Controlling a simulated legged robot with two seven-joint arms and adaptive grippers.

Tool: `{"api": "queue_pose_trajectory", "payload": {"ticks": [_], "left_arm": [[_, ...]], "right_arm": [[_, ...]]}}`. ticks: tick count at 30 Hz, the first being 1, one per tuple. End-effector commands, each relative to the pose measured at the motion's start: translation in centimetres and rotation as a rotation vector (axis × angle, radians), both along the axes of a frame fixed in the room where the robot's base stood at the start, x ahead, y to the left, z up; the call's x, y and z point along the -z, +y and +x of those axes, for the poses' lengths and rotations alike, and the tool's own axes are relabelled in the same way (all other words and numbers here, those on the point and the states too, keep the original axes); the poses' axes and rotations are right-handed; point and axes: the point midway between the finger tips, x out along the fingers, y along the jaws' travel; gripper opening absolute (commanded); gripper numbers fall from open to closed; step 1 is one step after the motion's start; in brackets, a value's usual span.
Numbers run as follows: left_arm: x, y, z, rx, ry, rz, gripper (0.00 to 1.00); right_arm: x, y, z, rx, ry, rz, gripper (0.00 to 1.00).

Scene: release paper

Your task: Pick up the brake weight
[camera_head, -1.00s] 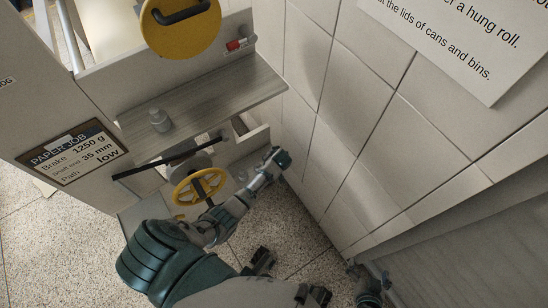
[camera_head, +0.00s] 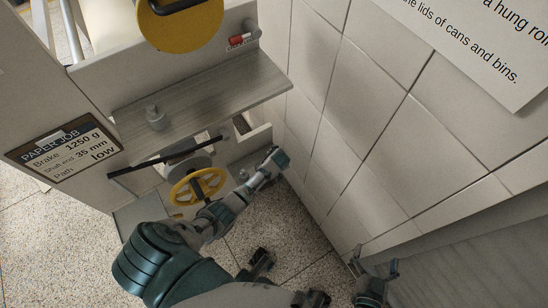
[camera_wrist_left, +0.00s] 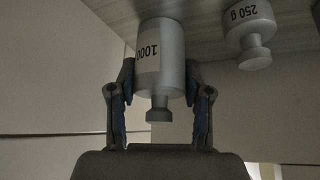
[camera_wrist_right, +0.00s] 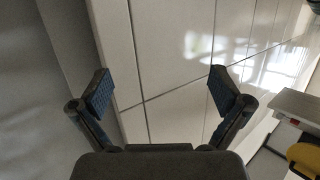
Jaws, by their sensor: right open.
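In the left wrist view, a grey cylindrical weight marked 1000 (camera_wrist_left: 172,50) sits between the fingers of my left gripper (camera_wrist_left: 160,75), which look closed against its two sides. The weight shows upside down, knob downward. I cannot tell whether it touches the wood surface behind it. A smaller weight marked 250 g (camera_wrist_left: 248,28) is to its right, apart from the fingers.
A job card (camera_head: 62,152) reads Brake 1250 g, shaft end 35 mm, path low. Below the shelf are a dark rod (camera_head: 150,163) and a yellow handwheel (camera_head: 197,187). A tiled wall (camera_head: 370,120) stands to the right. Speckled floor (camera_head: 295,225) lies open between.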

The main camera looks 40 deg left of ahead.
Motion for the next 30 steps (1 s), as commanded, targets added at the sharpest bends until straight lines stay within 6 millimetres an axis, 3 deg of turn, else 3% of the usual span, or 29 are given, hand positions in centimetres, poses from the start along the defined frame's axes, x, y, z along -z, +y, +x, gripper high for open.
{"api": "queue_pose_trajectory", "payload": {"ticks": [15, 30], "left_arm": [[-0.3, 0.0, -0.1, -0.001, 0.001, 0.003, 0.00], [-4.0, 0.0, 0.1, -0.001, -0.005, 0.004, 0.00]], "right_arm": [[0.1, -0.1, -0.1, 0.002, 0.019, -0.004, 1.00], [3.7, -1.5, -3.2, 0.008, 0.306, -0.084, 1.00]]}}
